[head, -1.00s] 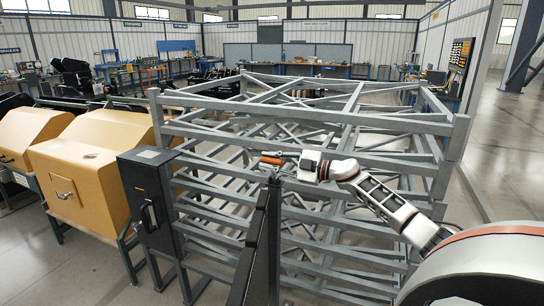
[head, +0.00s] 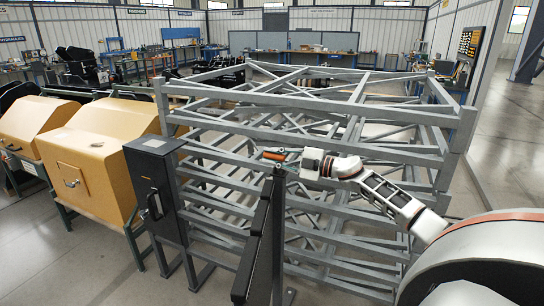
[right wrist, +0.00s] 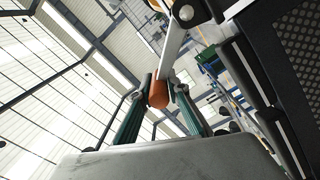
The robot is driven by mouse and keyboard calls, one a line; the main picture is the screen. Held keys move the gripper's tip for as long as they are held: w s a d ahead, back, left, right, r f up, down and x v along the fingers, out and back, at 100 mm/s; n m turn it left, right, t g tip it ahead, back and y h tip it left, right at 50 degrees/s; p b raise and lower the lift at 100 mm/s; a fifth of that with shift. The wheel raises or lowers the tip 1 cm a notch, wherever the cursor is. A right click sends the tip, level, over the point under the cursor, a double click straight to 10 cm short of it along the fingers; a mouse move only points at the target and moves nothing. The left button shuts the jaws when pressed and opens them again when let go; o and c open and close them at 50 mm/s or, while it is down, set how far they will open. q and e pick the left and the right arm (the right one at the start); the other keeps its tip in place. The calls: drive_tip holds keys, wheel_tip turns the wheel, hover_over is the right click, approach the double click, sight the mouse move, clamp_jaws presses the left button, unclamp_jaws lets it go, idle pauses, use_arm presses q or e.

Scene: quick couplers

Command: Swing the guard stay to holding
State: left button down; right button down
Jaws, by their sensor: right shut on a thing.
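The guard stay shows in the right wrist view as a pale flat bar (right wrist: 176,45) running up to a pivot at the top edge, with an orange grip (right wrist: 157,93) at its lower end. My right gripper (right wrist: 160,86) has its two fingers on either side of this orange grip and is shut on it. In the head view my right gripper (head: 284,157) reaches in from the right, at the top of a dark guard frame (head: 262,235). The orange there is small and partly covered by the fingers. My left gripper is not in view.
A large grey steel rack (head: 350,95) stands just behind the gripper. A black cabinet (head: 152,180) with a handle stands left of the guard, beside tan hooded boxes (head: 95,150). Open floor (head: 500,150) lies to the right.

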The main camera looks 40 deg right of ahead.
drive_tip(key=c, duration=1.9)
unclamp_jaws()
drive_tip(key=shift+f, duration=0.35)
drive_tip(key=shift+d+r, duration=0.1)
drive_tip(key=shift+r, duration=0.1)
drive_tip(key=v, duration=1.2)
